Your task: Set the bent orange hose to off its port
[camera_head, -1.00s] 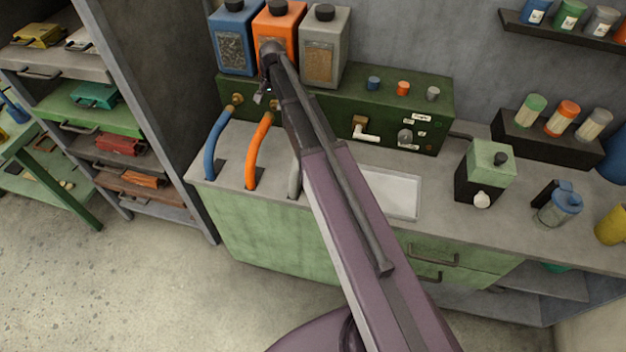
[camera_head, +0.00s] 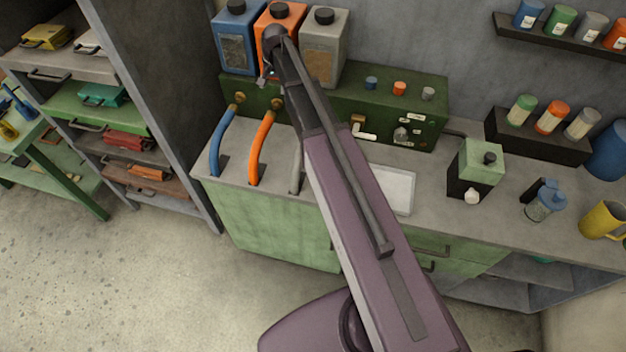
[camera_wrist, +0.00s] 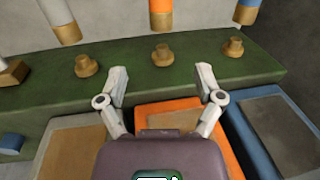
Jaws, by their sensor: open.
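The bent orange hose (camera_head: 261,150) rises from the counter toward the front of the green box (camera_head: 385,108). In the wrist view its brass-tipped end (camera_wrist: 161,14) is at the top middle. The orange hose's brass port (camera_wrist: 162,54) is on the green box below that end, with a visible gap between them. My gripper (camera_wrist: 161,82) is open and empty, its two fingers spread on either side of the port's line and short of it. In the head view my gripper (camera_head: 264,79) is small, in front of the orange canister (camera_head: 283,28), and partly hidden by my arm.
The blue hose (camera_head: 221,142) and grey hose (camera_head: 297,170) flank the orange one. Their ends show beside it in the wrist view, near brass ports. Blue and grey canisters (camera_head: 323,45) stand behind.

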